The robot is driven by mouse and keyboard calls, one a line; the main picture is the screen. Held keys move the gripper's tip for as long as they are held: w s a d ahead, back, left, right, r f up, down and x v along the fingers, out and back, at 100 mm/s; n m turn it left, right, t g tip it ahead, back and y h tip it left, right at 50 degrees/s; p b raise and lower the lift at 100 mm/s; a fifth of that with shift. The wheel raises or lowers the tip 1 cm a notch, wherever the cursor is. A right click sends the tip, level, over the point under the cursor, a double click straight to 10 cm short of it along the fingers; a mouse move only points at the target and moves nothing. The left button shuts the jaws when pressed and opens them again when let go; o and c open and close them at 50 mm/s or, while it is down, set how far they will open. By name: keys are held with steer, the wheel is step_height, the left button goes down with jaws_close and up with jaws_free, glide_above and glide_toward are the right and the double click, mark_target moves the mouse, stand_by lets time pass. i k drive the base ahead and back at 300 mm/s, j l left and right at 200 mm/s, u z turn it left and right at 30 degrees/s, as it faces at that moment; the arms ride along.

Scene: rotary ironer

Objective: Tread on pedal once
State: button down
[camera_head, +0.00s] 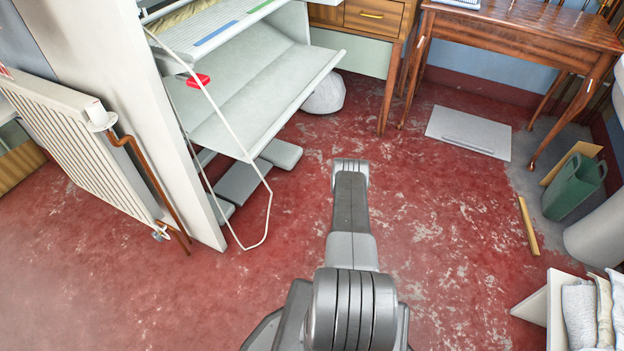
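The ironer (250,85) is a pale machine at the upper left with a wide sloping tray. Low under its tray, near the red floor, are grey flat plates: one in front (242,184) and one to its right (281,154). They look like the foot pedal or parts of the base; I cannot tell which is the pedal or whether it is pressed. My arm reaches up the middle of the picture, to the right of these plates and apart from them in the picture. My gripper is not visible, so its state does not show.
A white cord (268,215) hangs in a loop in front of the plates. A radiator (75,135) and copper pipe (150,175) stand left. A wooden table (525,25), green can (575,187) and towels (590,315) are right. The central red floor is mostly clear.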

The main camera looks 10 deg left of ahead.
mark_target(237, 185)
steer(key=i+l, duration=0.6)
steer(key=l, duration=0.25)
steer(key=i+l, duration=0.25)
steer(key=l, duration=0.15)
steer(key=u, duration=2)
steer(key=i+l, duration=0.4)
